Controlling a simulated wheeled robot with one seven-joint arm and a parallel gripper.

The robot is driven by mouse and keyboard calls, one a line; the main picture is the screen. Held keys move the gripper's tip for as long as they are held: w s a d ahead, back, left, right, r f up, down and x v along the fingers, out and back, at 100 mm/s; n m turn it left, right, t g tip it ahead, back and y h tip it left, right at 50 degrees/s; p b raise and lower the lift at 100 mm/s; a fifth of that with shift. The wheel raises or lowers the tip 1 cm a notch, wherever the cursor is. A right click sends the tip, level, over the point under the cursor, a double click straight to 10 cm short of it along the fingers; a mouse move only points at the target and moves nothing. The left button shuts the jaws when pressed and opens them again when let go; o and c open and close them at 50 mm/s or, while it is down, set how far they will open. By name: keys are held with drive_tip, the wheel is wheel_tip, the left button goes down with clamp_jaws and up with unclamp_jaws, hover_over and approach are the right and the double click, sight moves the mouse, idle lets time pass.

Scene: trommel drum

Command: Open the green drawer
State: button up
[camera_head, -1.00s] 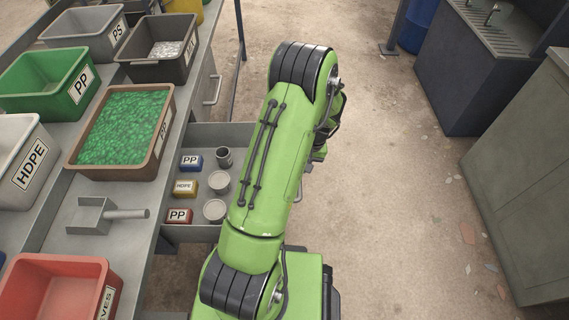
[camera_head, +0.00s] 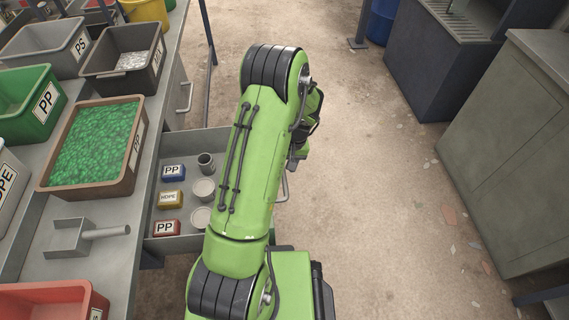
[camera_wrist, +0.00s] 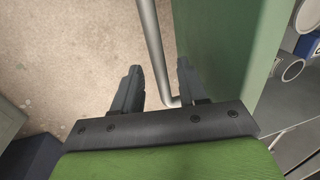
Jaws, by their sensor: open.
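The green drawer stands pulled out from under the bench, its grey inside (camera_head: 185,144) showing in the head view. Its green front (camera_wrist: 225,50) fills the right part of the wrist view. The metal bar handle (camera_wrist: 150,38) runs down the wrist view and bends into the front; a bit of it shows right of my arm in the head view (camera_head: 283,188). My gripper (camera_wrist: 159,65) is open, with a finger on either side of the handle and gaps visible. My arm hides the drawer front in the head view.
The drawer holds small labelled blocks (camera_head: 170,198) and round cups (camera_head: 203,189). The bench at left carries bins, a brown tray of green flakes (camera_head: 99,145) and a scoop (camera_head: 68,238). A grey cabinet (camera_head: 510,150) stands at right.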

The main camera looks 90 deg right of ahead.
drive_tip(key=s+r+p, duration=0.3)
drive_tip(key=r+p, duration=0.1)
drive_tip(key=r, duration=1.1)
drive_tip(key=shift+d+r, duration=0.15)
drive_tip(key=shift+r, duration=0.1)
